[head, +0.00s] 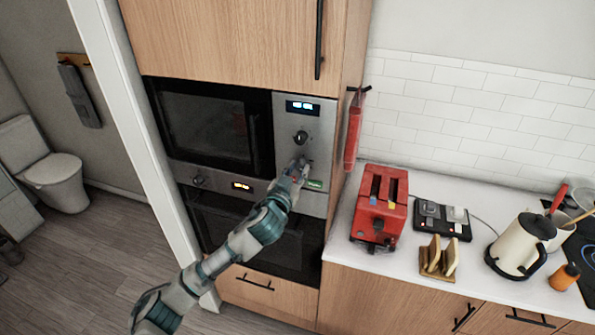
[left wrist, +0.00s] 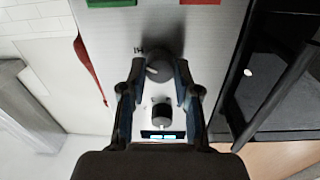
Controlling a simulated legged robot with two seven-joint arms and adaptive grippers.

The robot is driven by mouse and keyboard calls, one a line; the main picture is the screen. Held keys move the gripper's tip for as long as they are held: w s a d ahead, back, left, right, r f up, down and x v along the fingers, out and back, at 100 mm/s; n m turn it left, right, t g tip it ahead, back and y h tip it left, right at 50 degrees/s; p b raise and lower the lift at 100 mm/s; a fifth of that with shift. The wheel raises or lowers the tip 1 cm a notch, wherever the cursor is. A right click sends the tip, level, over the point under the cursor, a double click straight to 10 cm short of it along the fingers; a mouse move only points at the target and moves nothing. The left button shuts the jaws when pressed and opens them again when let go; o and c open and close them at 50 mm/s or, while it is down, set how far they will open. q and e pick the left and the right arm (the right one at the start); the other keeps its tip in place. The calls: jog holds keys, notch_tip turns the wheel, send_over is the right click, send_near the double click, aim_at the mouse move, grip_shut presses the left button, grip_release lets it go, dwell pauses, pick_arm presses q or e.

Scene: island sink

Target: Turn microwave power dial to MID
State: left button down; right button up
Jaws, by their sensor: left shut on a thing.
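The built-in microwave (head: 208,128) sits in a tall wooden cabinet, with its steel control panel (head: 318,125) on the right of its door. The panel has a lit display (head: 302,107) and an upper round knob (head: 300,137). My left gripper (head: 298,167) reaches the panel below that knob and hides the lower dial in the head view. In the left wrist view, upside down, the lower dial (left wrist: 158,68) sits between the fingertips of my left gripper (left wrist: 160,76), which is shut on it. The upper knob (left wrist: 161,113) is free between the finger bases.
An oven (head: 255,225) is below the microwave. A red toaster (head: 381,205), toast rack (head: 438,260) and kettle (head: 520,248) stand on the counter. A cabinet handle (head: 319,40) sticks out above.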

pick_arm(q)
jog(key=shift+n, duration=1.2)
jog(key=n, duration=0.2)
jog(key=shift+r+n, duration=0.1)
jog(key=shift+n, duration=0.2)
jog(key=n+p, duration=0.1)
jog(key=n, duration=0.1)
jog(key=shift+n+p, duration=0.3)
jog(key=shift+n, duration=0.1)
jog(key=shift+n+p, duration=1.3)
jog(key=shift+n, duration=0.7)
jog(key=c, duration=1)
grip_release()
jog(key=shift+o, duration=0.8)
jog(key=shift+w+f, duration=0.2)
